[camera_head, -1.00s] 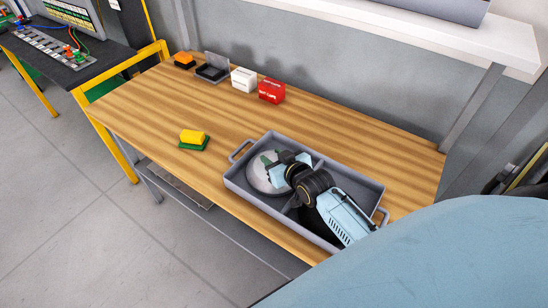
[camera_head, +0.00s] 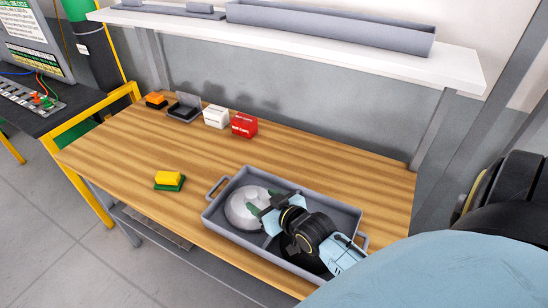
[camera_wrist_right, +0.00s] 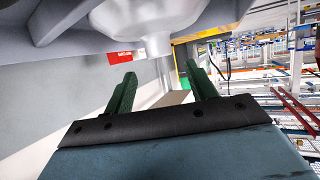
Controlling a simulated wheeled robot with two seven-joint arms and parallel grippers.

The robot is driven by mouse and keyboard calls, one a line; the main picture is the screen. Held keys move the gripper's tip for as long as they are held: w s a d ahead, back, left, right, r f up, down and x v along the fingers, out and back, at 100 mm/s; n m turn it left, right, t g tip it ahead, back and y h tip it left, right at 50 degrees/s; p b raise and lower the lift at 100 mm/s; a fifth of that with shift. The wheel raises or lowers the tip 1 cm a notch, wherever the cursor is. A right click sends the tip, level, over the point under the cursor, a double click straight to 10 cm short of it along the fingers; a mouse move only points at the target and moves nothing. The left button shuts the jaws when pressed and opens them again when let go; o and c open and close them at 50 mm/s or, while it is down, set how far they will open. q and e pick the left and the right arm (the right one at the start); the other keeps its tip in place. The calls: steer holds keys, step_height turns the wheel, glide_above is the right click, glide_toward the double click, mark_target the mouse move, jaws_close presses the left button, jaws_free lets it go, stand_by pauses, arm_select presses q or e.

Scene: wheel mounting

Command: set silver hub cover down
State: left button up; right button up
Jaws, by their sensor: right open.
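The silver hub cover (camera_head: 238,212) lies in the left part of a grey tray (camera_head: 216,222) on the wooden table. It also shows at the top of the right wrist view (camera_wrist_right: 150,16), with its central boss towards my gripper. My right gripper (camera_head: 260,201) is over the tray at the cover's right side. Its green fingers are spread, with nothing between them in the right wrist view (camera_wrist_right: 160,80). Whether a fingertip touches the cover is not clear. My left gripper is not in view.
A yellow block on a green base (camera_head: 168,181) sits left of the tray. A red box (camera_head: 244,125), a white box (camera_head: 215,117) and a dark open box (camera_head: 185,108) stand at the back. A white shelf (camera_head: 300,48) overhangs the rear. The table's middle is clear.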

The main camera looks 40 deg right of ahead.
steer(key=v, duration=0.5)
stand_by(0.5)
